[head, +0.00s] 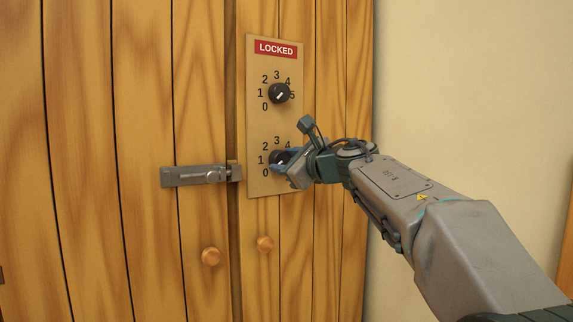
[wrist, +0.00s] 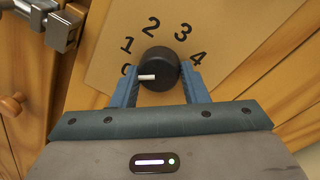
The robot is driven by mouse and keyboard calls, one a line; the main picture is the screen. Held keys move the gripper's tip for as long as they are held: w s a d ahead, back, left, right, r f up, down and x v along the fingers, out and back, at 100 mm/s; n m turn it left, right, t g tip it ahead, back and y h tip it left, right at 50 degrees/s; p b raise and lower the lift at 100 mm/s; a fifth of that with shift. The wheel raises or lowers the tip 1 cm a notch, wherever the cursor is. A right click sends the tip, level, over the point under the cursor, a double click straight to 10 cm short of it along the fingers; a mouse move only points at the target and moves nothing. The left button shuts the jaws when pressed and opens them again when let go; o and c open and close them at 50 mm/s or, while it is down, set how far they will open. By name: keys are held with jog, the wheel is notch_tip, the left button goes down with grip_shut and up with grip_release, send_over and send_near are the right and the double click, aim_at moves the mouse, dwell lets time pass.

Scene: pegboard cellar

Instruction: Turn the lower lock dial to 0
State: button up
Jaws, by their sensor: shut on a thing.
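The lower lock dial (head: 279,158) is a round black knob with numbers around it, low on the tan lock plate (head: 265,180). My gripper (head: 288,161) reaches it from the right and covers part of it in the head view. In the wrist view, the blue fingers of my gripper (wrist: 161,78) are shut on the dial (wrist: 165,62), one on each side. Its white pointer mark (wrist: 147,77) points left, toward the 0 (wrist: 125,69). The left finger partly hides that 0. The 5 is hidden.
The upper dial (head: 279,94) sits above on the same plate, under a red LOCKED sign (head: 276,48). A metal bolt latch (head: 200,175) spans the door gap at left. Two round wooden knobs (head: 211,256) (head: 265,244) are below. A bare wall is at right.

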jog(key=shift+n, duration=0.7)
jog(key=o, duration=1)
jog(key=shift+a, duration=0.1)
jog(key=shift+c, duration=0.2)
jog(key=v, duration=1.3)
jog(key=shift+s+d+r, duration=0.2)
jog(key=shift+s+d, duration=0.05)
jog(key=shift+s, duration=0.1)
